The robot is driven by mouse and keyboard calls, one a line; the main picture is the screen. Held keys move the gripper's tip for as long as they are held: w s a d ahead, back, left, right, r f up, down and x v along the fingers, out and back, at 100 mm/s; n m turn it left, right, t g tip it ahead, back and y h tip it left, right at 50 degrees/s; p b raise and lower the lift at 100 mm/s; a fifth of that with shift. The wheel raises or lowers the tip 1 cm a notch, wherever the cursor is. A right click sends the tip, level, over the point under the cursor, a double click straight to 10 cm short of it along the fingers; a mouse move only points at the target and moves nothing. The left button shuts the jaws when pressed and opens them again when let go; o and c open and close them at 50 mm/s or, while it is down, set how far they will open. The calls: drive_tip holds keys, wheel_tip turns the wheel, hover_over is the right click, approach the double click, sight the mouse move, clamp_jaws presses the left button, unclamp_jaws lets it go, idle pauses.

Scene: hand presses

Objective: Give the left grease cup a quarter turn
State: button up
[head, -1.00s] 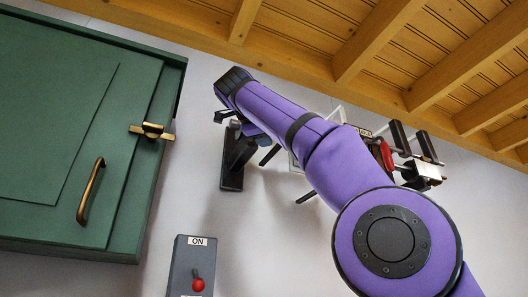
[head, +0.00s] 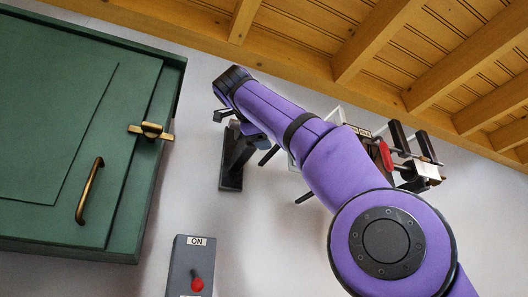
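No grease cup can be made out for certain in the head view. My arm hides much of the wall between these two.
A green cabinet (head: 45,225) with a brass handle (head: 89,191) and brass latch (head: 151,131) fills the left. A grey switch box (head: 181,265) marked ON, with a red lever (head: 197,283), is below. Wooden beams (head: 365,45) run overhead. Bare wall lies right of the switch box.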

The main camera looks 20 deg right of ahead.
drive_tip(key=v, duration=1)
drive_tip(key=shift+s+a, duration=0.15)
